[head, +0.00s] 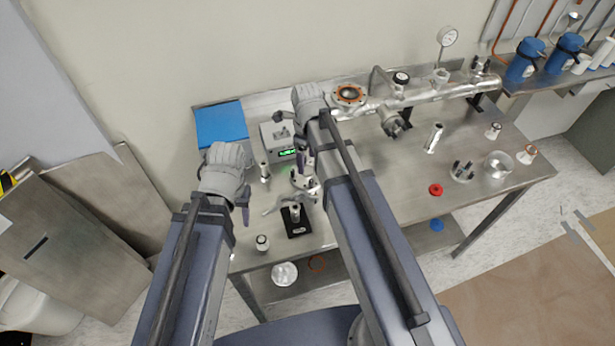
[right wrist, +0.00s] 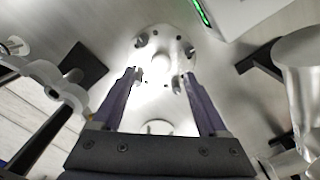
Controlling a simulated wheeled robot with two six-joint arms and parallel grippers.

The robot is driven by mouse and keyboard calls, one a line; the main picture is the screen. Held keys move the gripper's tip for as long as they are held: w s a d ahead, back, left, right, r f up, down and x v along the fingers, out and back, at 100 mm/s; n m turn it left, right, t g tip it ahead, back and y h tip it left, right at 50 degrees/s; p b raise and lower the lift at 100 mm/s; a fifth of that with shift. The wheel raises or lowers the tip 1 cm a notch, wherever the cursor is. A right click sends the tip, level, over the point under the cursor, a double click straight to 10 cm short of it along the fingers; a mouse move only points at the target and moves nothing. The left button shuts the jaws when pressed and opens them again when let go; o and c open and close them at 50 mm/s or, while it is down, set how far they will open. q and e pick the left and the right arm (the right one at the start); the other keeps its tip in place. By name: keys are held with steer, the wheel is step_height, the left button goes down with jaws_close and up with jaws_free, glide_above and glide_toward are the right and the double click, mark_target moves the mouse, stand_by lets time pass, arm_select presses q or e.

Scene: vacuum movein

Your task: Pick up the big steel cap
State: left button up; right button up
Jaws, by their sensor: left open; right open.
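A round bright steel piece with a flange and bolts around its rim, which looks like the big steel cap (right wrist: 160,48), lies between my right fingertips in the right wrist view. In the head view it shows partly below my right gripper (head: 306,163), in front of the green-display box, and my arm hides some of it. My right gripper (right wrist: 159,80) is open, with one finger on each side of the cap's raised middle; I cannot tell whether they touch it. My left gripper (head: 244,205) is open and empty at the table's left front.
A grey box with a green display (head: 280,143) stands just behind the cap. A black-based stand (head: 296,219) is in front. A long steel pipe assembly (head: 425,90) runs along the back. Another bolted disc (head: 462,172) and a red cap (head: 435,189) are right; the table between is mostly clear.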

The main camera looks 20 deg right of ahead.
mark_target(308, 171)
arm_select(q)
step_height(308, 171, down, 5)
steer(key=b, duration=0.4)
steer(key=shift+r, duration=0.1)
arm_select(e)
step_height(308, 171, down, 5)
steer(key=shift+d+r, duration=0.1)
steer(key=shift+d, duration=0.05)
arm_select(q)
steer(key=shift+r, duration=0.1)
arm_select(e)
steer(key=shift+r, duration=0.1)
steer(key=shift+c, duration=0.2)
jaws_close()
